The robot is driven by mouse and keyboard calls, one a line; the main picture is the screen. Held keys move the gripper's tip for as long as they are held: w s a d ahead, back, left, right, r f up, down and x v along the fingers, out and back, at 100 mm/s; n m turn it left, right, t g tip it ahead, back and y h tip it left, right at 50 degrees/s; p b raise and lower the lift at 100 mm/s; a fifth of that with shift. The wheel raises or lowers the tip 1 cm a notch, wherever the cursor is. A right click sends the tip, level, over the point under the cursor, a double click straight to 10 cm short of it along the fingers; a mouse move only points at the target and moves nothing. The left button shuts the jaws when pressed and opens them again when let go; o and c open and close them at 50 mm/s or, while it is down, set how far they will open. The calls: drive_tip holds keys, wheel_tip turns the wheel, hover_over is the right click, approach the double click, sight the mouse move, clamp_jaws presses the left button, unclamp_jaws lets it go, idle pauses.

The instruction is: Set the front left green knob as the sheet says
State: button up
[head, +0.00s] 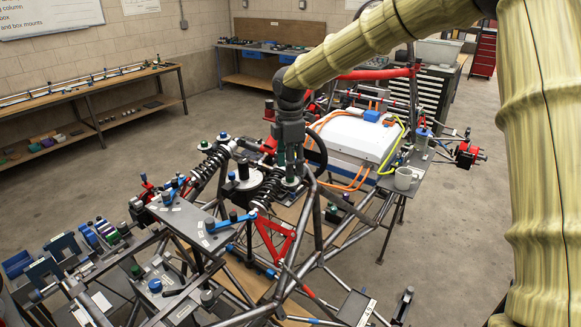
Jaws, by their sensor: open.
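My gripper (290,172) is dark grey, points down over the middle of the tube chassis (320,235), and is open. Its fingertips are just above or around a small green knob (290,181) on a pale round base; I cannot tell whether they touch it. Another green-topped knob (223,137) stands to the left, beyond a black coil spring. A dark green knob (136,270) sits on a plate at the lower left. A white sheet (93,308) lies at the lower left; its writing is too small to read. The knobs' pointer marks cannot be made out.
Black coil-over dampers (212,163) and blue-handled parts (232,218) crowd around my gripper. Workbenches (90,90) line the walls. The floor at left is clear.

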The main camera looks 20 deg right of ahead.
drive_tip(key=shift+f+p, duration=0.45)
drive_tip(key=shift+f, duration=1.1)
drive_tip(key=shift+c, duration=0.4)
clamp_jaws()
